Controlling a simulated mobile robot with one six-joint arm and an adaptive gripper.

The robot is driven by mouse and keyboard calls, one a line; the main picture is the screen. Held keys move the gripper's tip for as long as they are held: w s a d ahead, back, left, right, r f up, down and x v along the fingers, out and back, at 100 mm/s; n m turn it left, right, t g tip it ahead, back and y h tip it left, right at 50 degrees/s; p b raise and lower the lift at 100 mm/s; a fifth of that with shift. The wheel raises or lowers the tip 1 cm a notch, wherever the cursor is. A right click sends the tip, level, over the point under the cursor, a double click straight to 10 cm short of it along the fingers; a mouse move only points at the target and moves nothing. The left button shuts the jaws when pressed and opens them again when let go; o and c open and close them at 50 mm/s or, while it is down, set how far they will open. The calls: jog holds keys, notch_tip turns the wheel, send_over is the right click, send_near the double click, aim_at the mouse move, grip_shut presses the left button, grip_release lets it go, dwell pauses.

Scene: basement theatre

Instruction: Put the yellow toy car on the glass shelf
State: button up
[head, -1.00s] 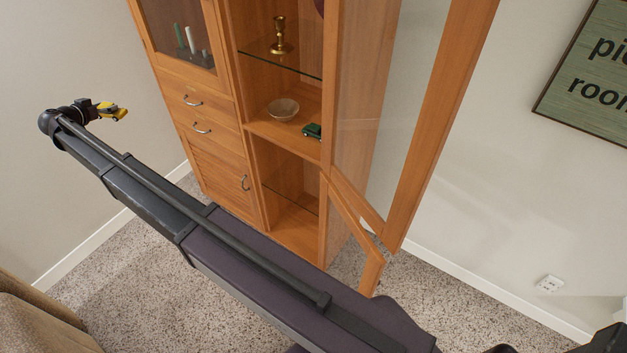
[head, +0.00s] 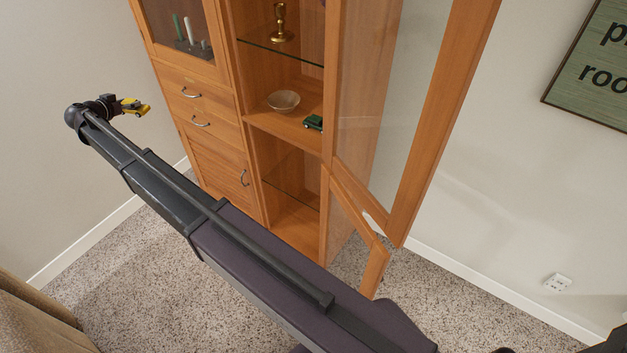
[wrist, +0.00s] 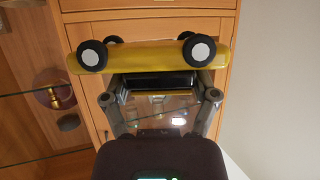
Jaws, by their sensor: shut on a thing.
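The yellow toy car (head: 136,107) is held at the end of my outstretched arm, in the air left of the cabinet in the head view. My gripper (head: 121,106) is shut on it. The upper glass shelf (head: 258,46) is in the open middle section and bears a brass candlestick (head: 280,25). A lower glass shelf (head: 286,185) shows in the bottom compartment. A glass shelf also shows at the left of the wrist view (wrist: 22,95).
A bowl (head: 283,101) and a green toy car (head: 313,122) stand on the wooden board below the upper glass shelf. The glazed door (head: 437,130) and lower door (head: 355,225) stand open to the right. The left glazed section (head: 180,30) is shut and holds candles.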

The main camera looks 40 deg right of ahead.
jog(key=s+d+f+m+g+b, duration=0.1)
jog(key=s+d+f+b, duration=0.2)
jog(key=d+f+b, duration=0.4)
jog(key=s+d+f+b, duration=0.3)
jog(key=d+f+b, duration=0.25)
jog(key=d, duration=0.25)
jog(key=s+d+f+m+g+b, duration=0.1)
jog(key=s+d+f+b, duration=0.8)
jog(key=d+f+b, duration=0.2)
jog(key=s+d+f+m+g+h+b, duration=0.1)
jog(key=s+d+f+b, duration=0.9)
jog(key=f+b, duration=0.4)
jog(key=s+d+f+m+g+h+b, duration=0.1)
jog(key=s+d+f+b, duration=0.8)
jog(key=d+f+b, duration=0.3)
jog(key=shift+s+d+f, duration=0.15)
jog(key=shift+d+f, duration=0.35)
jog(key=shift+f, duration=0.1)
jog(key=b, duration=0.2)
send_over(305, 184)
jog(key=shift+f, duration=0.75)
jog(key=shift+s, duration=0.1)
jog(key=shift+f+b, duration=1.75)
